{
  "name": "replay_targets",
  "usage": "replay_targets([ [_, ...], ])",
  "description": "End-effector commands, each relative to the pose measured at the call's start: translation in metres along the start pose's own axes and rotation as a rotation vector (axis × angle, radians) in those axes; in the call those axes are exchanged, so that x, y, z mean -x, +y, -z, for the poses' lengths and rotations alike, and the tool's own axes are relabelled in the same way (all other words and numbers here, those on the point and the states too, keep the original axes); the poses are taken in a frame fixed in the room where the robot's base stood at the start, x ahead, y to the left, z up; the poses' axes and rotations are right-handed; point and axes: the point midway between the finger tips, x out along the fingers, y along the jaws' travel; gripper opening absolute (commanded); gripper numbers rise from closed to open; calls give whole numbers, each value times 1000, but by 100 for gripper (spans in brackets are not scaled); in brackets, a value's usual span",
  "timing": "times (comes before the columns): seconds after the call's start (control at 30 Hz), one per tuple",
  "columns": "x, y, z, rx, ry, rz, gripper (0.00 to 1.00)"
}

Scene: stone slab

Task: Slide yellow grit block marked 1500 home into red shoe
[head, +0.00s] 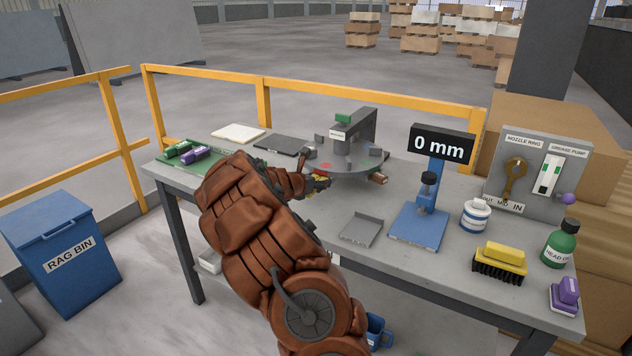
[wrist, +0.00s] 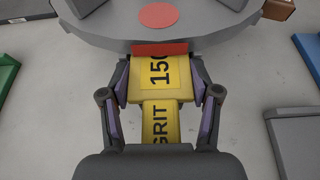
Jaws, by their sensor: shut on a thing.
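The yellow grit block (wrist: 160,85) is between the fingers of my gripper (wrist: 161,80) in the wrist view, which is shut on it. Its label reads GRIT and the start of a number, 150; the rest is cut off. The block's far end meets a red strip (wrist: 160,48), seemingly the red shoe, at the rim of the grey round table (wrist: 95,40). I cannot tell how deep the block sits. In the head view, a bit of yellow block (head: 320,183) shows by the round table, and my brown arm hides most of the gripper.
A red spot (wrist: 157,16) marks the table top. A grey tray (head: 362,229) and a blue gauge stand (head: 420,226) under a 0 mm display (head: 441,146) are to the right. A green mat (head: 190,153) with blocks lies at the left. A yellow rail (head: 300,113) runs behind.

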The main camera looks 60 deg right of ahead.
Motion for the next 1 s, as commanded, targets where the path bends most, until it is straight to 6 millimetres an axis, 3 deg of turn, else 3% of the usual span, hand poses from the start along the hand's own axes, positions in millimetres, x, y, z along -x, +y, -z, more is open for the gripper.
replay_targets([
  [1.0,29,1,8,0,-2,-2,14],
])
